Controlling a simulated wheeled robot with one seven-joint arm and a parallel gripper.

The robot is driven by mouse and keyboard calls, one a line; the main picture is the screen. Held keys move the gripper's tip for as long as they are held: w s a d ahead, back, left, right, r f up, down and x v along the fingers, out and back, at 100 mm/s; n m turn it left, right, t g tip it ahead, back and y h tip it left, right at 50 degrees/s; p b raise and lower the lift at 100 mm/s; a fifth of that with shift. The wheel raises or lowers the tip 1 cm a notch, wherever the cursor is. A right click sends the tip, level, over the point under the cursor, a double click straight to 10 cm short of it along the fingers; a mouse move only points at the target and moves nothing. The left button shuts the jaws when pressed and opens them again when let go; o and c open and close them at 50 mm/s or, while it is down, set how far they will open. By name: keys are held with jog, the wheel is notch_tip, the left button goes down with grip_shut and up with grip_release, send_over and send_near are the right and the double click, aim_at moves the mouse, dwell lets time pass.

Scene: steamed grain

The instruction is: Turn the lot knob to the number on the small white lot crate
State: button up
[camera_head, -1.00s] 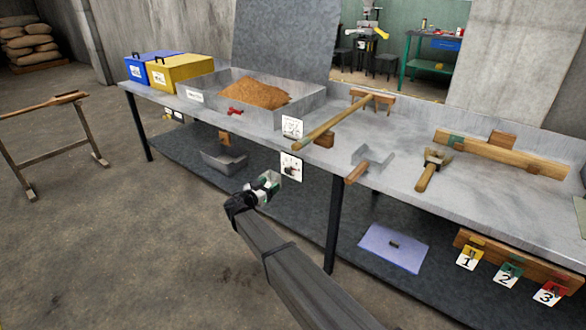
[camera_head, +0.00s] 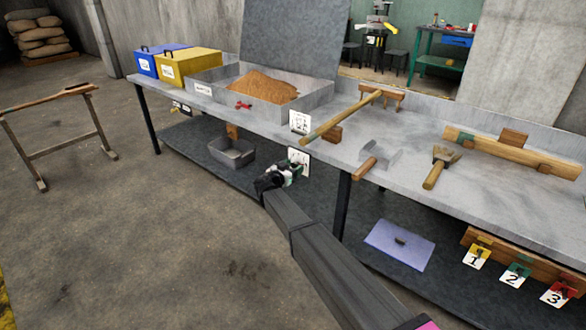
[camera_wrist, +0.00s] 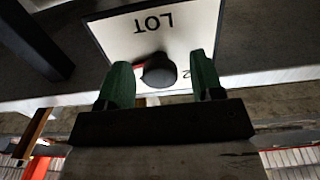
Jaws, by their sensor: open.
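The lot knob (camera_wrist: 159,70) is a dark round knob on a white plate marked LOT (camera_wrist: 172,42), which appears upside down in the wrist view. My gripper (camera_wrist: 161,72) has its two green fingertips apart, one on each side of the knob. I cannot tell whether they touch it. A digit shows partly beside the right finger. In the head view, the white lot plate (camera_head: 304,158) hangs below the bench front edge, and my gripper (camera_head: 292,170) is right at it, hiding its knob. I cannot make out a small white lot crate in either view.
The grey bench (camera_head: 400,195) holds a tray of grain (camera_head: 262,88), blue (camera_head: 150,68) and yellow (camera_head: 195,70) boxes, and wooden tools. A bench leg (camera_head: 344,205) stands right of my gripper. Numbered tags (camera_head: 476,257) hang at right. A grey bin (camera_head: 232,152) is on the lower shelf.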

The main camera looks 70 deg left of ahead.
jog(key=c, duration=0.9)
jog(key=n, duration=0.4)
jog(key=shift+n, duration=0.3)
jog(key=n, duration=0.3)
jog(key=shift+n, duration=0.3)
jog(key=n, duration=0.4)
jog(key=shift+r+n, duration=0.1)
jog(key=shift+n, duration=1.6)
